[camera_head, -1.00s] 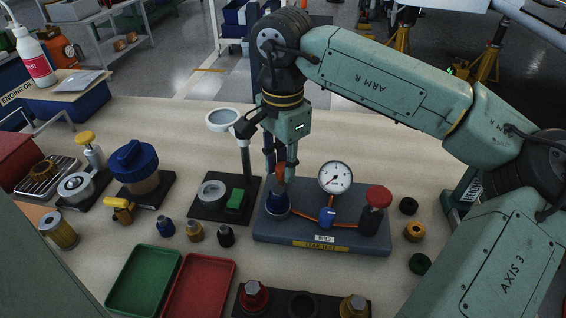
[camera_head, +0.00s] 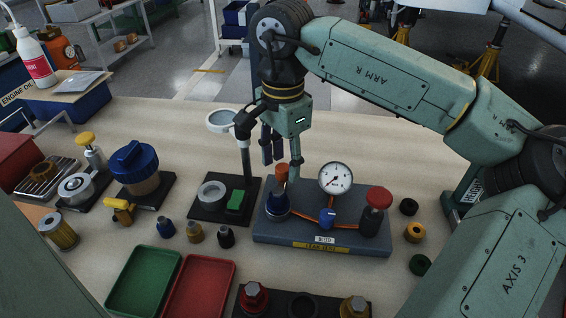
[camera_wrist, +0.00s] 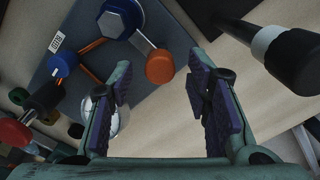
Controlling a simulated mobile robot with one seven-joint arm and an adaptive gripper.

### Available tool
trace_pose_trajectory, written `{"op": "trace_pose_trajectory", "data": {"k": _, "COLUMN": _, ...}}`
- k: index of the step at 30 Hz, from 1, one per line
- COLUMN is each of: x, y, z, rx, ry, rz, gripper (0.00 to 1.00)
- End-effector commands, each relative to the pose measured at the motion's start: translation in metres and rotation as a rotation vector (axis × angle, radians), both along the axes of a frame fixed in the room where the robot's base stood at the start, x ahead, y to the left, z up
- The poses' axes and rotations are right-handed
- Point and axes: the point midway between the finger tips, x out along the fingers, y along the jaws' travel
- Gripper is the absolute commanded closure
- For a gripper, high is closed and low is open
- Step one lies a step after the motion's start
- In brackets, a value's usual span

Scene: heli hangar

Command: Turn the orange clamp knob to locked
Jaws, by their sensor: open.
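The orange clamp knob (camera_head: 282,171) stands above a blue cylindrical fitting (camera_head: 277,203) at the left of the grey leak-test board (camera_head: 330,240). In the wrist view the orange knob (camera_wrist: 160,66) sits at the end of a silver stem from the blue fitting (camera_wrist: 120,18). My gripper (camera_head: 281,162) is open just above the knob, its fingers on either side of it in the picture. Any lock marking is too small to read.
The board also carries a white dial gauge (camera_head: 335,178), a blue valve (camera_head: 327,217) and a red-topped fitting (camera_head: 377,200). A magnifier stand (camera_head: 244,160) rises close to the left of my gripper. Green (camera_head: 123,307) and red (camera_head: 180,312) trays lie at the front.

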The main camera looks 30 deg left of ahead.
Motion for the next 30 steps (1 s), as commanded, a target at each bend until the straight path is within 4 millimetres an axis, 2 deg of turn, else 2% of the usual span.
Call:
{"op": "trace_pose_trajectory", "data": {"k": 9, "x": 0.000, "y": 0.001, "z": 0.068, "rx": 0.002, "ry": -0.003, "rz": -0.001, "gripper": 0.55}}
{"op": "trace_pose_trajectory", "data": {"k": 15, "x": 0.000, "y": 0.001, "z": 0.097, "rx": 0.003, "ry": -0.002, "rz": 0.001, "gripper": 0.55}}
{"op": "trace_pose_trajectory", "data": {"k": 20, "x": 0.000, "y": 0.000, "z": 0.106, "rx": 0.002, "ry": -0.002, "rz": 0.001, "gripper": 0.55}}
{"op": "trace_pose_trajectory", "data": {"k": 30, "x": 0.000, "y": 0.000, "z": 0.107, "rx": 0.002, "ry": -0.001, "rz": 0.001, "gripper": 0.55}}
